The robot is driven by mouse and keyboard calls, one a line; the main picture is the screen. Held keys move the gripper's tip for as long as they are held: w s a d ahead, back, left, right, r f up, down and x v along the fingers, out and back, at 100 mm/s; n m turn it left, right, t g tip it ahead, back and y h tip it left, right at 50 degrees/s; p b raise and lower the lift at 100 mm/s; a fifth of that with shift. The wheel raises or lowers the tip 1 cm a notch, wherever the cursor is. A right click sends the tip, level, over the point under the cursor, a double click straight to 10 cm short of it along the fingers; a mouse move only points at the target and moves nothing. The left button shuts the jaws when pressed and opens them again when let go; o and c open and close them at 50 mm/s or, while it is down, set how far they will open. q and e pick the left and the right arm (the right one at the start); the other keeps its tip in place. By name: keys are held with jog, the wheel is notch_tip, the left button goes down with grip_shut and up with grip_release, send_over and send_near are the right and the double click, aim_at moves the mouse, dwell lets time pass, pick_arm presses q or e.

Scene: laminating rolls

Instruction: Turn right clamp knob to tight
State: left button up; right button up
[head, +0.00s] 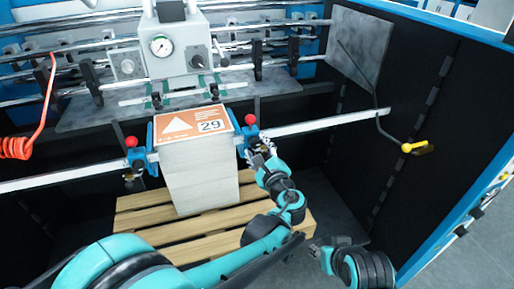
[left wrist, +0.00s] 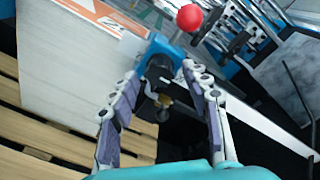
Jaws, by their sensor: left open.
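The right clamp (head: 243,142) is a blue block on the rail, at the right side of the paper stack, with a red ball (head: 250,119) on top. In the left wrist view the clamp (left wrist: 163,50) is at the upper middle, with a dark cylindrical part and a small brass-coloured part (left wrist: 163,101) below it. Which part is the knob is hard to tell. My left gripper (head: 262,160) is at the clamp's front; its open fingers (left wrist: 160,75) lie on either side of these parts, contact unclear. My right gripper (head: 319,247) is low at right, partly visible.
The tall paper stack (head: 198,175) with an orange label stands on a wooden pallet (head: 145,222). A second clamp (head: 134,157) with a red ball is at its left. A rail (head: 335,121) runs rightward. A machine with a gauge stands behind; a yellow-ended lever (head: 413,147) is at right.

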pick_arm(q)
jog(key=v, duration=0.7)
jog(key=s+a+f+n+g, duration=0.3)
jog(key=a+n, duration=0.2)
jog(key=a, duration=0.3)
jog(key=s+a+f+n+g, duration=0.2)
jog(key=a+n+g, duration=0.15)
jog(key=a, duration=0.45)
jog(key=s+a+f+n+g+h, duration=0.1)
jog(key=s+a+f+n+h, duration=0.1)
jog(key=s+n, duration=0.5)
jog(key=s+a+f+n+g+h, duration=0.1)
jog(key=s+a+f+n+h, duration=0.1)
jog(key=s+n, duration=0.6)
notch_tip(320, 180, down, 3)
jog(key=shift+s+a+r+h, duration=0.15)
jog(key=shift+s+h, duration=0.1)
jog(key=shift+h, duration=0.35)
jog(key=shift+g, duration=0.25)
